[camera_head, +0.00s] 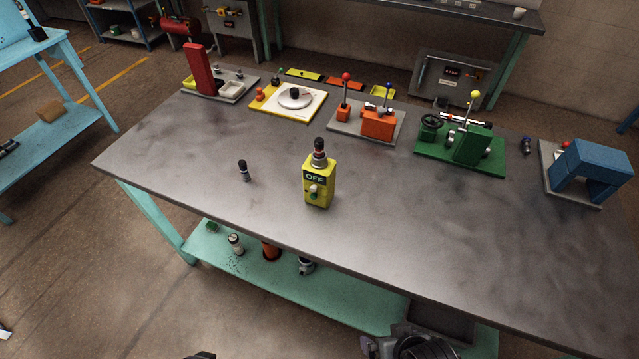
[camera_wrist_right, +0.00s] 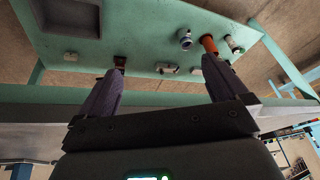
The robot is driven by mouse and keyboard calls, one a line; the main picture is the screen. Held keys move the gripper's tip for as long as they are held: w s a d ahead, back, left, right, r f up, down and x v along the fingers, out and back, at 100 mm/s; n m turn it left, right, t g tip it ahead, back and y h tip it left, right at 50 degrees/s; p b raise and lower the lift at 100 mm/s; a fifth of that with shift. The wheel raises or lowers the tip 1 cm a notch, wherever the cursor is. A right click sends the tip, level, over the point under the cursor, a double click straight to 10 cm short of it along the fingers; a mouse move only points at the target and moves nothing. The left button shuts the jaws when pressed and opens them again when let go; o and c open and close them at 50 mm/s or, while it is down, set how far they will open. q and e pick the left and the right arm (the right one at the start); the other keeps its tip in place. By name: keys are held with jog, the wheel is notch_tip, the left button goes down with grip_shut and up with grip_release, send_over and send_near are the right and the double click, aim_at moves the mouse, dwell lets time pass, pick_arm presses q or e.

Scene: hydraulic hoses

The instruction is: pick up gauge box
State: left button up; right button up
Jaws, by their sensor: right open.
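The gauge box, a yellow box (camera_head: 319,184) marked OFF with a dark fitting on top, stands upright on the grey workbench (camera_head: 400,215) near its front edge. A small dark fitting (camera_head: 243,171) stands to its left. My right gripper (camera_wrist_right: 166,75) is open in the right wrist view, with nothing between its fingers. The gauge box cannot be made out in that view. My right arm (camera_head: 420,345) shows at the bottom of the head view, in front of the bench and apart from the box. My left gripper is not clearly visible.
Fixtures line the bench's back, including an orange one (camera_head: 378,123), a green one (camera_head: 465,148) and a blue one (camera_head: 590,170). The teal lower shelf (camera_head: 335,298) holds an orange cylinder (camera_head: 271,250) and several small parts. The bench around the box is mostly clear.

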jog(key=w+a+r+t+b, duration=0.1)
jog(key=w+a+r+b, duration=0.15)
jog(key=w+a, duration=0.75)
jog(key=m+t+h+b, duration=0.4)
jog(key=m+t+h, duration=0.1)
jog(key=t+h, duration=0.15)
send_near(313, 187)
jog(key=shift+m+t, duration=0.4)
jog(key=shift+t, duration=0.05)
jog(key=w+d+f, duration=0.2)
jog(key=w, duration=0.1)
jog(key=shift+d+f, duration=0.15)
jog(key=shift+f, duration=0.15)
jog(key=shift+a+b+x, duration=0.15)
jog(key=shift+b+x, duration=0.2)
jog(key=shift+x, duration=1.2)
jog(key=shift+a+b+x, duration=0.15)
jog(key=shift+b+x, duration=0.2)
jog(key=shift+x, duration=1.2)
jog(key=shift+w, duration=0.15)
jog(key=shift+c, duration=0.5)
jog(key=shift+r, duration=0.1)
jog(key=c, duration=1)
jog(key=shift+r, duration=0.1)
